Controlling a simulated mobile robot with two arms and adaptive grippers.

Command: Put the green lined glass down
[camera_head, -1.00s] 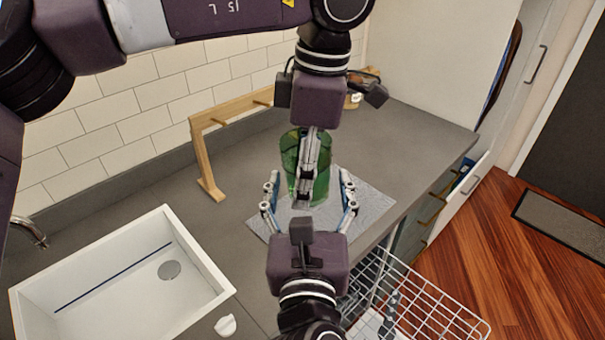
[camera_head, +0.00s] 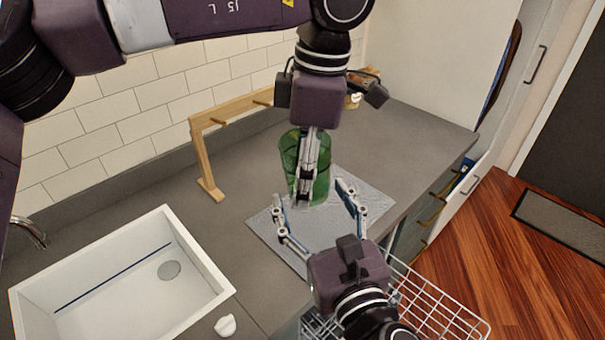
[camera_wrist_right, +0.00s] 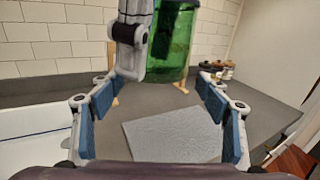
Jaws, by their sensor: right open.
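The green lined glass (camera_head: 322,172) is upright at the mat's far-left edge in the head view. A grey mat (camera_head: 340,232) lies on the counter below.
A white sink (camera_head: 110,290) is at the left, with a wooden rack (camera_head: 205,165) behind. A wire dishwasher basket (camera_head: 440,305) stands pulled out at the lower right. A small white object (camera_head: 225,326) lies near the sink. The counter right of the glass is clear.

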